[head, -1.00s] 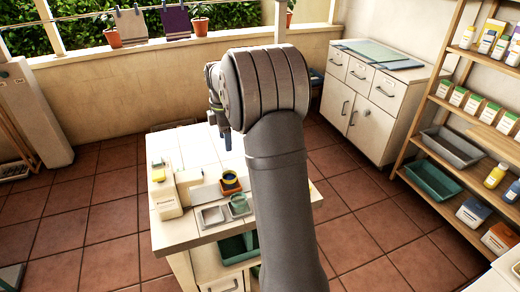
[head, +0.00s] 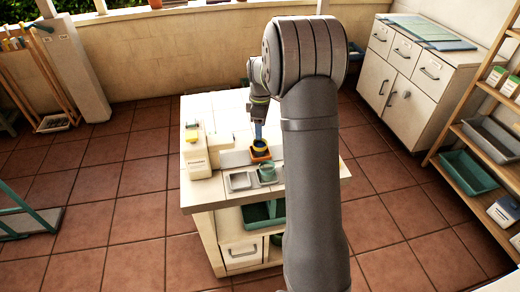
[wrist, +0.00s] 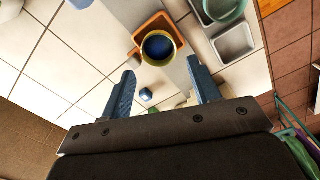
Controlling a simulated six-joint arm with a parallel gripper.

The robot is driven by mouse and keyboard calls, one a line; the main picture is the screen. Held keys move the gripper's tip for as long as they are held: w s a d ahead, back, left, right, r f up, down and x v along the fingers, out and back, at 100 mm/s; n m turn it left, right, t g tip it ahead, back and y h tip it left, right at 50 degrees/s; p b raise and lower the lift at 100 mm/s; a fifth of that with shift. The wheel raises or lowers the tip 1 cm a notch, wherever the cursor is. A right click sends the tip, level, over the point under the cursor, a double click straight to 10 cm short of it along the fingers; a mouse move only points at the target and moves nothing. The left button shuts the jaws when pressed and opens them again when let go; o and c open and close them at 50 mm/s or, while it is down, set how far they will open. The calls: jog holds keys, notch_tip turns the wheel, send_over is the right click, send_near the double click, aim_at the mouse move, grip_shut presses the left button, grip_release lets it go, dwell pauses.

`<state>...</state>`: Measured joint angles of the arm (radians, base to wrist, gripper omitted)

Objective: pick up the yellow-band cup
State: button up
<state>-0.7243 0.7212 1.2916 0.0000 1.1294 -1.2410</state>
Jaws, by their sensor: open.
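The yellow-band cup (head: 260,144) stands upright on a small orange square tray (head: 261,157) on the tiled worktop. The wrist view shows the cup (wrist: 172,40) from above, with its yellow rim and blue inside, and the orange tray (wrist: 139,38) around it. My gripper (wrist: 162,68) is open and empty, its two blue fingers spread apart. The cup lies just beyond the fingertips in the wrist view, about midway between them. In the head view my gripper (head: 258,128) is right above or behind the cup; contact cannot be told.
A green cup (head: 267,174) stands in a metal tray (head: 239,181) in front of the yellow-band cup. A small blue object (wrist: 146,95) lies between my fingers in the wrist view.

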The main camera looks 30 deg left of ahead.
aim_at(260, 143)
notch_tip(260, 143, down, 9)
jog(key=shift+w+a+r, duration=0.1)
jog(key=shift+a+r, duration=0.05)
jog(key=c, duration=0.8)
jog(key=shift+r, duration=0.1)
jog(key=shift+c, duration=0.2)
jog(key=shift+r, duration=0.1)
